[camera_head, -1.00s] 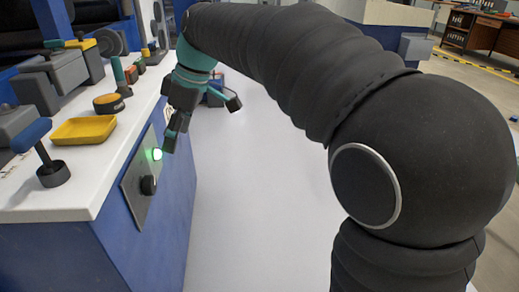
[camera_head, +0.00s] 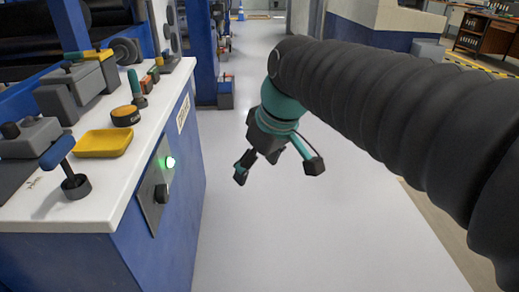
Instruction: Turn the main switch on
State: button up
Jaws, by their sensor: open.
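The main switch (camera_head: 162,194) is a black rotary knob on a grey metal plate (camera_head: 152,205) on the side of the blue cabinet. A green light (camera_head: 170,162) glows on the same plate, above and to the right of the knob. The exact angle of the knob is too small to tell. My gripper (camera_head: 278,172) is open and empty, with its fingers spread and pointing down. It hangs over the pale floor, to the right of the plate and apart from it.
The white cabinet top (camera_head: 110,195) holds a yellow tray (camera_head: 103,143), a blue-handled lever (camera_head: 66,165), an orange-and-black round item (camera_head: 125,115) and grey blocks. Blue machine posts stand behind. The pale floor (camera_head: 290,240) right of the cabinet is clear.

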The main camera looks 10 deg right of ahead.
jog(key=shift+s+d+f+m+h, duration=0.15)
jog(key=shift+s+d+m, duration=0.15)
jog(key=shift+s+d, duration=0.2)
jog(key=shift+s+d+f+m+h, duration=0.15)
jog(key=shift+s+d+m, duration=0.15)
jog(key=shift+s+d, duration=0.15)
jog(key=shift+r, duration=0.1)
jog(key=s+d+f+m+t+h, duration=0.2)
jog(key=s+d+f+m, duration=0.4)
jog(key=s+d+f, duration=0.1)
jog(key=shift+s+d+f, duration=0.3)
jog(key=shift+s+f, duration=0.2)
jog(key=shift+s, duration=0.75)
